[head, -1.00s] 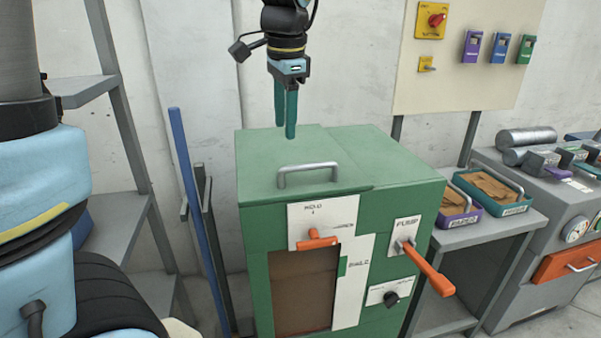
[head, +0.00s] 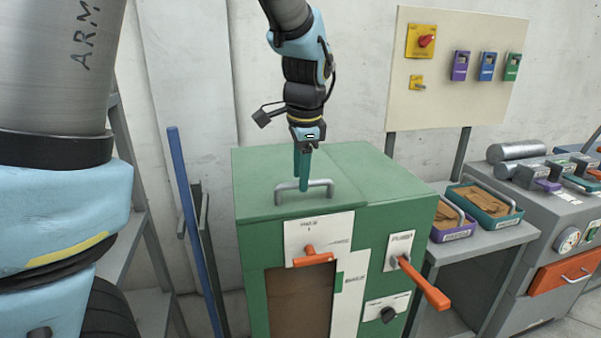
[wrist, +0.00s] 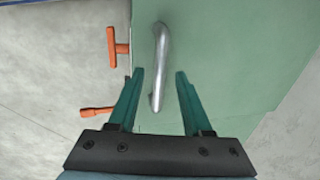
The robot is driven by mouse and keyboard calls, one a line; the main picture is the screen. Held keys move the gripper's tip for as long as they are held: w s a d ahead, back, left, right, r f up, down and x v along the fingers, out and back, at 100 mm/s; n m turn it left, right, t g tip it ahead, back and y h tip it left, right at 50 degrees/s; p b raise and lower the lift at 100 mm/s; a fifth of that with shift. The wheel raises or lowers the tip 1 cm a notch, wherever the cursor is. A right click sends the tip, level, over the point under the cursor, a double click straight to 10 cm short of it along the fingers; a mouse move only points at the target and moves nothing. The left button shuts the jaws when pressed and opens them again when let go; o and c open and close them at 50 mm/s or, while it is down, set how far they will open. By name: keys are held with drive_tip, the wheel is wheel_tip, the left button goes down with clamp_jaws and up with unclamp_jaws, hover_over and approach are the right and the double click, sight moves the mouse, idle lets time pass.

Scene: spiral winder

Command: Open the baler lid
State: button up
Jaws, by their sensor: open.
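The green baler (head: 370,215) stands in front of me with its flat lid (head: 262,171) shut on top. A grey metal bar handle (head: 318,184) is fixed near the lid's front edge. My gripper (head: 303,188) points down at the handle, its teal fingers overlapping it in the head view. In the wrist view my gripper (wrist: 158,80) is open, and the handle (wrist: 161,50) runs between the two fingers. I cannot tell whether either finger touches it. An orange T-shaped lever (head: 317,256) is on the baler's front, and an orange pump lever (head: 424,283) sticks out at the right.
A blue pole (head: 193,225) stands left of the baler beside a grey rack. A side table to the right holds a purple tray (head: 455,232) and a teal tray (head: 485,214).

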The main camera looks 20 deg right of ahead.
drive_tip(key=shift+f, duration=0.35)
drive_tip(key=shift+c, duration=0.2)
clamp_jaws()
idle(1.0)
